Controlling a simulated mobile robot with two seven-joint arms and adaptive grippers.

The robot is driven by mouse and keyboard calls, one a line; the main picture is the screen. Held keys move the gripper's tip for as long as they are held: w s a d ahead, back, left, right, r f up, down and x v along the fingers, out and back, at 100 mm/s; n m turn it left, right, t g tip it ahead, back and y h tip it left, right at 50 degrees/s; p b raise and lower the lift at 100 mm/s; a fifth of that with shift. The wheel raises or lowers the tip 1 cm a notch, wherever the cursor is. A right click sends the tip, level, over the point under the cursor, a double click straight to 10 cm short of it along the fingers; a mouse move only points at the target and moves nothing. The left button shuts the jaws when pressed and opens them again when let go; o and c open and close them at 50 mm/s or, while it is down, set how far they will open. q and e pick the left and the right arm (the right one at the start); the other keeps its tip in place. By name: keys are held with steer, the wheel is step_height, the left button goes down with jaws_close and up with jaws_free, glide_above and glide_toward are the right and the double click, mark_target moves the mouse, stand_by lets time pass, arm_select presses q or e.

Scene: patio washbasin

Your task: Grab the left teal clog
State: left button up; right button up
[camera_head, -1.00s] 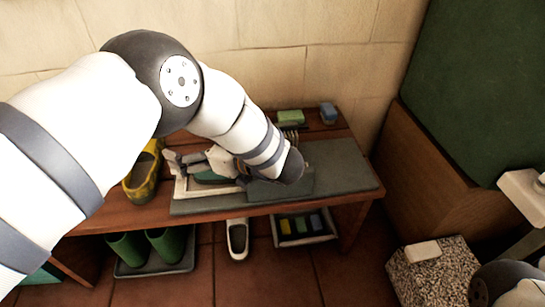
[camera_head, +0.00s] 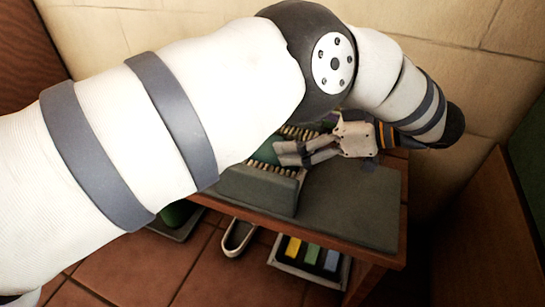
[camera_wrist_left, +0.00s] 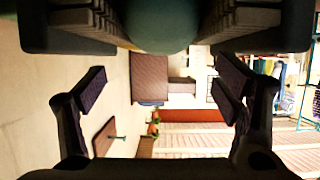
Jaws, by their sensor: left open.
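A teal clog (camera_head: 266,152) sits between the bristle rows of a dark boot brush (camera_head: 257,190) on the bench. Most of it is hidden behind my left arm, and I cannot tell if it is the left one. In the left wrist view a rounded teal end (camera_wrist_left: 158,24) shows at the top between the brush blocks. My left gripper (camera_head: 284,153) points left from the right side of the brush, close to the clog. In the left wrist view its fingers (camera_wrist_left: 160,88) are spread with nothing between them. My right gripper is out of view.
The brush stands on a grey mat (camera_head: 350,205) on the wooden bench (camera_head: 390,250). Below are a pale shoe (camera_head: 238,238), a tray (camera_head: 338,275) with coloured blocks and a green boot (camera_head: 175,215). The mat's front right is clear.

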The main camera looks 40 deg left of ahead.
arm_select(q)
steer(key=shift+w+d+f, duration=0.1)
steer(key=shift+d, duration=0.1)
steer(key=x, duration=1.2)
steer(key=shift+s+b, duration=0.3)
steer(key=shift+b, duration=0.05)
steer(key=shift+r, duration=0.2)
steer(key=c, duration=1.3)
